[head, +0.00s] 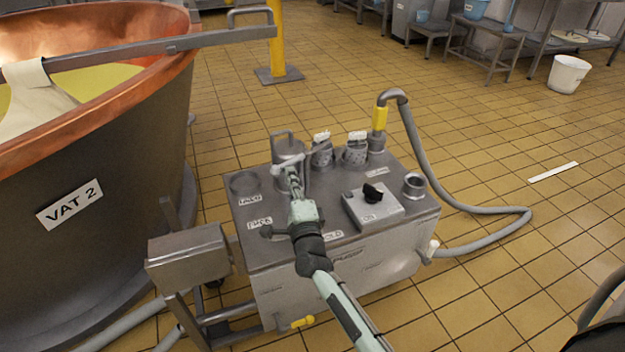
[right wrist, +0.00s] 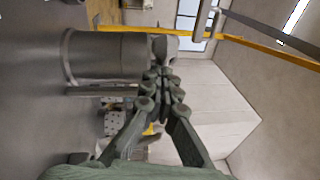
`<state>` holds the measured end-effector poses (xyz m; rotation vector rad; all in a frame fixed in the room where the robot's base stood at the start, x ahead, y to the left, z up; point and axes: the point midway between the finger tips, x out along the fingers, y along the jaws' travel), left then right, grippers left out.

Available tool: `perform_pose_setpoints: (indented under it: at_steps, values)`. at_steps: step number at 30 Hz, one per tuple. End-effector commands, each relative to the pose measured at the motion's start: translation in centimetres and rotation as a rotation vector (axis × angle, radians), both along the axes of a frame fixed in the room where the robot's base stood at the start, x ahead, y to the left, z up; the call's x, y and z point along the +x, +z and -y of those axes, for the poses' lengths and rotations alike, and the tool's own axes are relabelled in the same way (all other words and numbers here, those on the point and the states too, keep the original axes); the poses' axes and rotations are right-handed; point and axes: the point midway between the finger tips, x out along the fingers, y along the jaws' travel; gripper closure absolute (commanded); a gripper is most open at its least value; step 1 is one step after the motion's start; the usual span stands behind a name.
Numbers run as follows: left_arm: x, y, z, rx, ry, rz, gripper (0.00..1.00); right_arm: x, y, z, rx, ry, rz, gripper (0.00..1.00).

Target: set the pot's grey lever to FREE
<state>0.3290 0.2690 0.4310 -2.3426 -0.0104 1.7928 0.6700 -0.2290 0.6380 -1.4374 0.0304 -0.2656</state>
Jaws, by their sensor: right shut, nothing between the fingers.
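The grey metal pot (head: 288,147) with a raised handle stands at the back left of the steel cart top (head: 290,248). It also shows on the left of the right wrist view (right wrist: 105,55), turned on its side. My right gripper (head: 292,177) is in front of the pot, its fingertips close to the pot's side. In the right wrist view its fingers (right wrist: 160,74) are together with nothing between them. My left gripper is out of view.
White labels (head: 259,223) lie on the cart top, too small to read surely. The copper vat (head: 120,180) stands close at left.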

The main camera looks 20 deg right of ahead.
Motion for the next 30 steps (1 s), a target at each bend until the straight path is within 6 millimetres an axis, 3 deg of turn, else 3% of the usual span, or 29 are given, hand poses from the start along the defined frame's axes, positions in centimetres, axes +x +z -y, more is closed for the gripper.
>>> perform_pose_setpoints:
  at_steps: [20, 26, 30]
  values:
    - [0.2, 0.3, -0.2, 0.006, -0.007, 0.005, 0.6, 0.1, 0.1, -0.4, 0.0, 0.004, 0.001, 1.0]
    - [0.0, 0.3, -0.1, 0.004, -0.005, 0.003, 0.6, -2.4, -0.4, -0.8, 0.001, 0.003, -0.003, 1.0]
    - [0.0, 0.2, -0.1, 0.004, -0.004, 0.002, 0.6, -5.5, -1.0, -1.4, 0.001, 0.002, -0.004, 1.0]
